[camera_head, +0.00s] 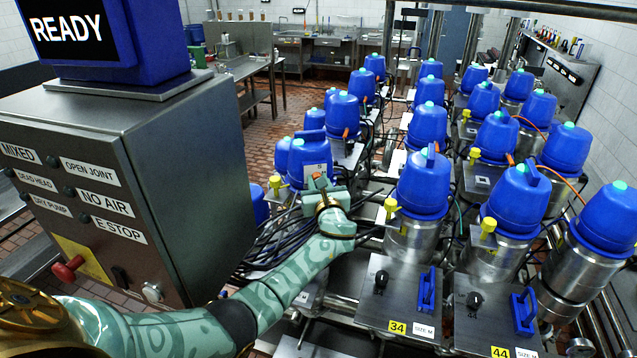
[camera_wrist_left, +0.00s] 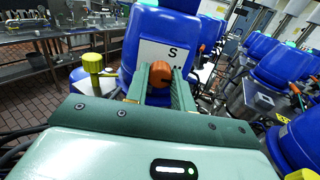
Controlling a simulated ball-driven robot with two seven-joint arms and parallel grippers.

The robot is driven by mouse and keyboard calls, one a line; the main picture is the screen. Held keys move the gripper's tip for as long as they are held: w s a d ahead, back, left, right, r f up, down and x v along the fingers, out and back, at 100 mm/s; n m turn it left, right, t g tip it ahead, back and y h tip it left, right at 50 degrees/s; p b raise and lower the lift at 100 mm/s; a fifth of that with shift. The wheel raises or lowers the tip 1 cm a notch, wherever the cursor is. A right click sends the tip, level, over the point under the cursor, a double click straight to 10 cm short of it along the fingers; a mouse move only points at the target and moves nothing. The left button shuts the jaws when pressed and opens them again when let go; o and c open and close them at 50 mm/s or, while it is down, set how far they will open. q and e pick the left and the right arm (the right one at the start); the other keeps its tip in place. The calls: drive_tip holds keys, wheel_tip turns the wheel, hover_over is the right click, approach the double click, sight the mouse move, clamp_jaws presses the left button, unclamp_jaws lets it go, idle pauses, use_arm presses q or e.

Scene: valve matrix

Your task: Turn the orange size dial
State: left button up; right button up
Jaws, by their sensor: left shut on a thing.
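The orange dial (camera_wrist_left: 161,73) is a round knob on the front of a blue-topped valve, just below a white label marked S (camera_wrist_left: 175,52). In the left wrist view my left gripper (camera_wrist_left: 162,80) has its two green fingers on either side of the dial, shut on it. In the head view the same left gripper (camera_head: 318,182) reaches in from the left to the front of this blue valve head (camera_head: 309,150), and its hand largely hides the dial. My right gripper is in neither view.
A steel control cabinet (camera_head: 190,140) with a READY screen (camera_head: 68,27) stands close on the left. Rows of blue valves (camera_head: 424,182) fill the right. A yellow knob (camera_wrist_left: 93,63) is left of the gripper. Black cables (camera_head: 275,245) run below the hand.

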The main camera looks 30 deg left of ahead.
use_arm(q)
drive_tip(key=o, duration=1)
drive_tip(key=shift+d, duration=0.1)
drive_tip(key=b+v, duration=0.3)
drive_tip(key=v, duration=1.3)
drive_tip(key=shift+s, duration=0.15)
